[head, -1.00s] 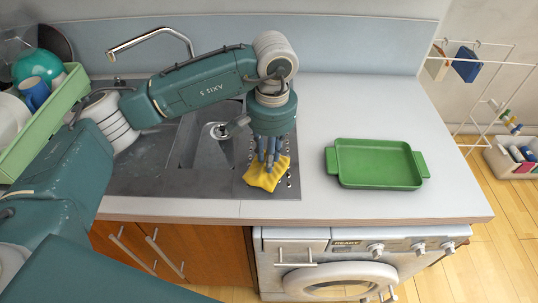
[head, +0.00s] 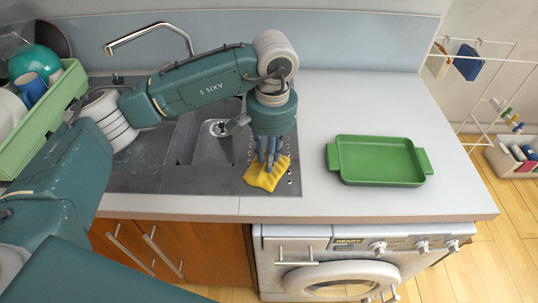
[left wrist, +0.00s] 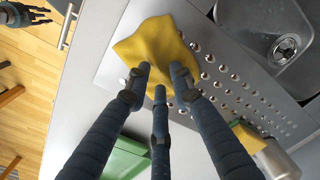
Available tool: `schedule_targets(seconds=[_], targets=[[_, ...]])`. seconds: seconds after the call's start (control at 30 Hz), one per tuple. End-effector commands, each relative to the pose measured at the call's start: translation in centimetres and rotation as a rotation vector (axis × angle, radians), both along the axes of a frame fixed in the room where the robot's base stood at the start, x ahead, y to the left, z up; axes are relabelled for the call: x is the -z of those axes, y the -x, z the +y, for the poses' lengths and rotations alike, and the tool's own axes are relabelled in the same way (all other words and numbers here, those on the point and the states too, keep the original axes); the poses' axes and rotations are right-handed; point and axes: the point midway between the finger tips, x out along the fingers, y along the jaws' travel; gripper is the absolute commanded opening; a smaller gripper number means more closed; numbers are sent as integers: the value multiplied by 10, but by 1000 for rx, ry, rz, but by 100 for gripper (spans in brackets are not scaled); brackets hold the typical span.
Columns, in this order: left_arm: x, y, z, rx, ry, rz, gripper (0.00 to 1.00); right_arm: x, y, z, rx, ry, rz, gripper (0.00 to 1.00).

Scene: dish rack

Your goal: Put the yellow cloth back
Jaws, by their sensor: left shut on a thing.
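The yellow cloth (head: 262,179) is crumpled at the right front corner of the steel sink's perforated drainboard (head: 215,181). My left gripper (head: 268,158) comes down on it from above, its fingers shut on the cloth. In the left wrist view the cloth (left wrist: 150,48) spreads out beyond the fingertips (left wrist: 158,85); the pinched part is partly hidden by the fingers. I cannot tell whether the cloth still touches the drainboard. My right gripper (left wrist: 28,14) shows small at the top left of the left wrist view, with its fingers apart and nothing seen in them.
A green tray (head: 380,160) lies on the counter right of the sink. A tap (head: 150,36) stands behind the sink. A green dish rack (head: 42,119) with dishes is at the left. A yellow-green sponge (left wrist: 248,136) shows near a metal cup (left wrist: 278,160). Counter between sink and tray is bare.

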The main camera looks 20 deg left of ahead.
Motion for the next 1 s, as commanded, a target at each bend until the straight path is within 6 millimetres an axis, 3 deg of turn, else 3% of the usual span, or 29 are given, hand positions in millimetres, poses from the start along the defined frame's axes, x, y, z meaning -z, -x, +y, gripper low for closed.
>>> schedule_targets(seconds=[0.4,0.43,0.5,0.53,0.93,1.0], targets=[[6,0,0,0,0,0,0,7,0,0,1,0,0,30],[5,0,0,0,0,0,28,6,0,0,1,0,0,30],[5,0,0,0,0,0,42,6,0,0,1,0,0,30],[5,0,0,0,0,0,44,6,0,0,1,0,0,30],[5,0,0,0,0,0,44,6,0,4,2,-4,0,30],[5,0,0,0,0,0,31,6,0,4,2,-4,0,30]])
